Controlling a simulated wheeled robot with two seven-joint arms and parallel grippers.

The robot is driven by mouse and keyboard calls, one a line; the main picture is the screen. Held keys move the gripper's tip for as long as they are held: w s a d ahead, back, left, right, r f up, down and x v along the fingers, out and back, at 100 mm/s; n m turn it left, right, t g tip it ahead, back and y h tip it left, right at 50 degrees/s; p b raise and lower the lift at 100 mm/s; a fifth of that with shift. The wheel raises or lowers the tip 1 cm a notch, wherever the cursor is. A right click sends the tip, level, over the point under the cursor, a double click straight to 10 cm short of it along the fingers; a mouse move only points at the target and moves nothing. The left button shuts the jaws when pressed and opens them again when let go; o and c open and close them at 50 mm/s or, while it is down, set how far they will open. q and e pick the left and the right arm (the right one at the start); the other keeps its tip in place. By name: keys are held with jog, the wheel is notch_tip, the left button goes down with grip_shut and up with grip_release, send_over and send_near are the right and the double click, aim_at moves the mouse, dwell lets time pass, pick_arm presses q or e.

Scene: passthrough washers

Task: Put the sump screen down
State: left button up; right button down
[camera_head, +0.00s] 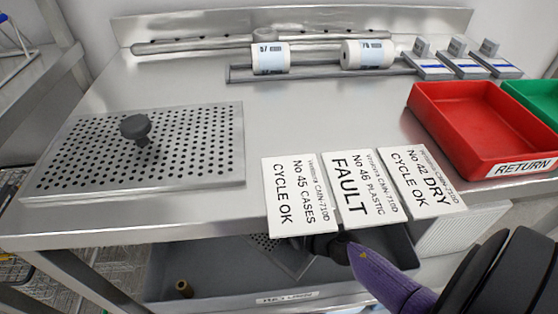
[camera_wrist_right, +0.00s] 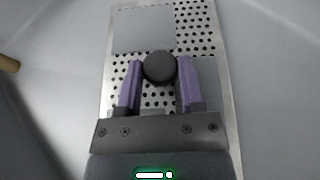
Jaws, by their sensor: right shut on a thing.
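A perforated metal screen with a black knob shows in the right wrist view (camera_wrist_right: 208,40). My right gripper (camera_wrist_right: 159,72) has its two purple fingers closed around the knob (camera_wrist_right: 159,66). In the head view this screen (camera_head: 285,258) is mostly hidden under the counter edge and cards, tilted in the picture, within the outline of the grey tub (camera_head: 400,262). I cannot tell whether it touches the tub floor. A second perforated screen (camera_head: 70,178) with a black knob (camera_head: 135,127) lies flat on the steel counter at left. My left gripper is not in view.
Three white cards (camera_head: 300,195), (camera_head: 362,190), (camera_head: 420,180) sit along the counter's front edge. A red tray (camera_head: 470,125) and a green tray (camera_head: 535,103) stand at right. White rolls (camera_head: 270,58) lie behind. A brass-coloured cylinder (camera_head: 183,289) is in the tub. The counter's middle is clear.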

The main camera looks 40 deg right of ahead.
jog(key=shift+f, duration=0.15)
jog(key=shift+c, duration=2.4)
grip_release()
jog(key=shift+o, duration=1.3)
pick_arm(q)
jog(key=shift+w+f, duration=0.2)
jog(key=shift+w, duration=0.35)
